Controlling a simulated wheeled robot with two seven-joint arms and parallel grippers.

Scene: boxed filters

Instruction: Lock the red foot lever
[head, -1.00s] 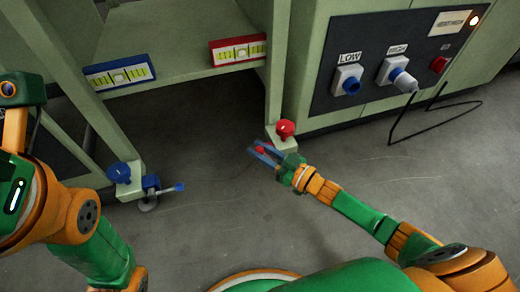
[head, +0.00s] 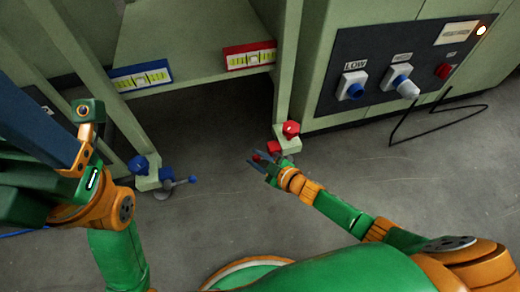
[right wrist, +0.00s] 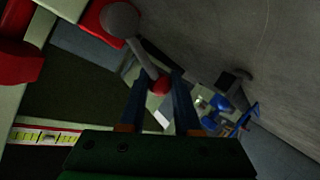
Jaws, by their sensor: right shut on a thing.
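The red foot lever is at the foot of the right-hand frame post. Its red hub (head: 273,147) shows beside the foot, below a red knob (head: 291,129). Its red ball end (head: 257,158) is between the fingers of my right gripper (head: 255,160), which is shut on it. My left arm is raised at the left edge. A dark blue part, perhaps a left finger (head: 35,105), shows there, but its jaws are unclear.
A blue knob (head: 138,165) and a blue foot lever (head: 178,181) are at the left post. A shelf carries a blue-framed (head: 140,76) and a red-framed (head: 250,56) label. A control panel (head: 405,70) and a black wire stand (head: 438,118) are at right. The floor between is clear.

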